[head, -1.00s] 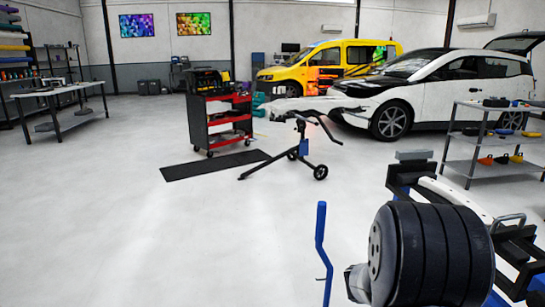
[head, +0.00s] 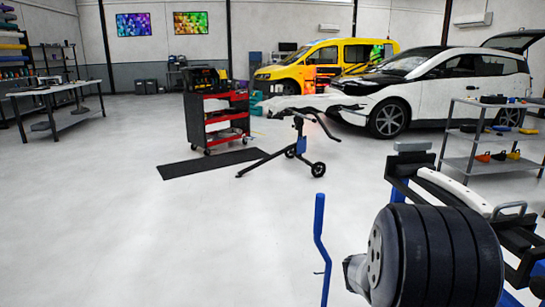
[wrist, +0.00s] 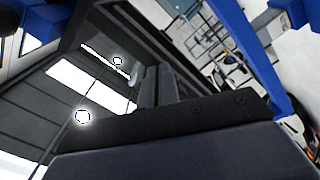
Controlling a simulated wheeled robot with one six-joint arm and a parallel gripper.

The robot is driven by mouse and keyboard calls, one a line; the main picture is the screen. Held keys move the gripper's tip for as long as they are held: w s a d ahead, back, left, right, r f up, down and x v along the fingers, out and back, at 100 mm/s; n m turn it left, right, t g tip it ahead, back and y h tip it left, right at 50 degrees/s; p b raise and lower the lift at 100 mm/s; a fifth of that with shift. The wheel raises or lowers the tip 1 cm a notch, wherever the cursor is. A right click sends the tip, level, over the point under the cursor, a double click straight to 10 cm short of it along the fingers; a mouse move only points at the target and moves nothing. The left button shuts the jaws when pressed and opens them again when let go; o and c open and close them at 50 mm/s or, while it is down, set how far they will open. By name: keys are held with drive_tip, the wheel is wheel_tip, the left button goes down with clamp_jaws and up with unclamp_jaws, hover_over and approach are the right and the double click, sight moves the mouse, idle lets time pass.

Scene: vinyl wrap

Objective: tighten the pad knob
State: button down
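I cannot pick out a pad knob with certainty in either view. In the head view a black ribbed cylinder (head: 440,258) with a pale round end plate fills the lower right, close to the camera; I cannot tell whether it is part of me. A blue upright rod (head: 319,245) stands just left of it. In the wrist view, dark parts of my gripper (wrist: 155,88) stand close together above a wide black body. Their tips are not clear, and I see nothing held between them. My gripper cannot be made out in the head view.
A black wheeled stand (head: 300,148) is on the open floor beside a red and black tool cart (head: 217,122) and a dark mat (head: 212,163). A metal shelf (head: 488,137) stands right, near a white car (head: 440,90). The floor at left front is clear.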

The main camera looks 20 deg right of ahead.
drive_tip(key=shift+w+f+b, duration=0.45)
drive_tip(key=shift+f+b, duration=0.05)
drive_tip(key=shift+b, duration=1.35)
drive_tip(key=shift+w+b, duration=0.15)
drive_tip(key=shift+b, duration=0.35)
drive_tip(key=shift+f, duration=0.1)
drive_tip(key=shift+s+f+b, duration=0.25)
drive_tip(key=shift+f+b, duration=0.05)
drive_tip(key=shift+b, duration=0.5)
drive_tip(key=a, duration=0.2)
drive_tip(key=a+b, duration=0.1)
drive_tip(key=a, duration=0.3)
drive_tip(key=shift+w, duration=0.3)
